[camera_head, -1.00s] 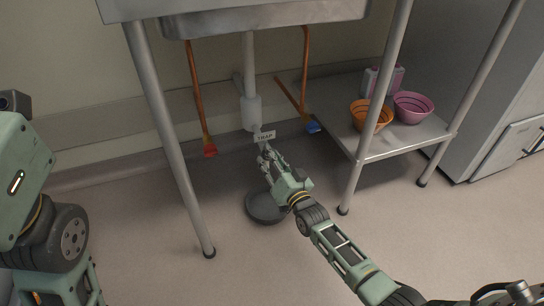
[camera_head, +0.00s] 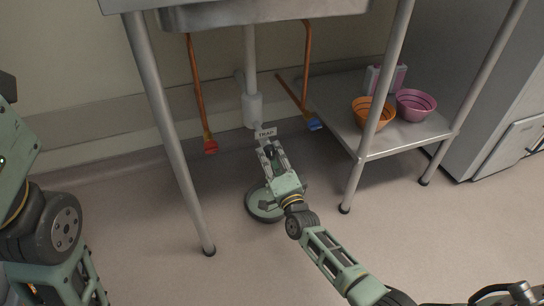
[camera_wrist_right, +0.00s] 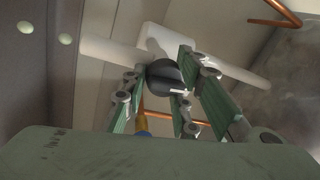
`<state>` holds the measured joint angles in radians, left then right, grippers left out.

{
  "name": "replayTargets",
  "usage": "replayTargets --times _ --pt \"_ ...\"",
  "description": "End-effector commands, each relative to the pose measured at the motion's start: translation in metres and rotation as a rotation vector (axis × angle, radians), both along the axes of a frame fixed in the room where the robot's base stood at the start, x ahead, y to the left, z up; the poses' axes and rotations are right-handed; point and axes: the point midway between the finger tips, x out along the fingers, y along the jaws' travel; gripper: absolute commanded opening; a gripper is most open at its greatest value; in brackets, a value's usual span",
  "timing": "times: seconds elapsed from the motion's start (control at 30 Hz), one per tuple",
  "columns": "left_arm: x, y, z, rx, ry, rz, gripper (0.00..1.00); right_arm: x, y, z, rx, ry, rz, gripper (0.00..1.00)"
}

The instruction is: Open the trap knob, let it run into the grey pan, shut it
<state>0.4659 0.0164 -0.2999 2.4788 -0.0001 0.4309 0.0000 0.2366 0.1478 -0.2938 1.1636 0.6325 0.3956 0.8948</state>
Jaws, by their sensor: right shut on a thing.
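The white drain trap (camera_head: 252,110) hangs under the sink, with a small TRAP label (camera_head: 265,133) near its foot. My right gripper (camera_head: 268,152) is just below the label, shut on the dark trap knob. In the right wrist view, the round black knob (camera_wrist_right: 164,74) with a white mark sits between my green fingers. The grey pan (camera_head: 251,210) stands on the floor below, partly hidden by my gripper. Its inside looks pale greenish within a dark rim. My left arm shows at the left edge, but its gripper is out of view.
A red-handled valve (camera_head: 210,147) and a blue-handled valve (camera_head: 314,124) hang on copper pipes either side of the trap. Sink legs (camera_head: 165,130) flank the space. A low shelf (camera_head: 400,143) holds an orange bowl (camera_head: 362,112), a pink bowl (camera_head: 416,105) and a pink-and-white container (camera_head: 388,77).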

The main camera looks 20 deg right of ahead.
Motion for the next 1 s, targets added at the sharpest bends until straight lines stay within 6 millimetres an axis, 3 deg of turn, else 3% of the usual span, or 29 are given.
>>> replayTargets --times 0.03,0.3,0.8,0.83,1.0 --pt "-0.0006 -0.0001 -0.0008 0.0 -0.002 0.0 0.28 -0.0004 -0.0068 -0.007 0.023 0.014 -0.009 0.0" --pt "-0.0041 -0.0007 0.0012 0.003 -0.017 0.001 0.28 -0.0006 -0.0058 -0.0074 0.104 0.018 -0.01 0.0" --pt "-0.0034 -0.0012 0.0006 0.007 -0.014 0.004 0.28 -0.0009 -0.0054 -0.0079 0.122 0.02 -0.009 0.0" --pt "-0.0034 -0.0012 0.0006 0.007 -0.014 0.004 0.28 -0.001 -0.0054 -0.008 0.122 0.02 -0.009 0.28" --pt "-0.003 -0.0012 0.0004 0.007 -0.012 0.003 0.28 -0.001 -0.0051 -0.007 0.12 0.018 -0.009 0.39"
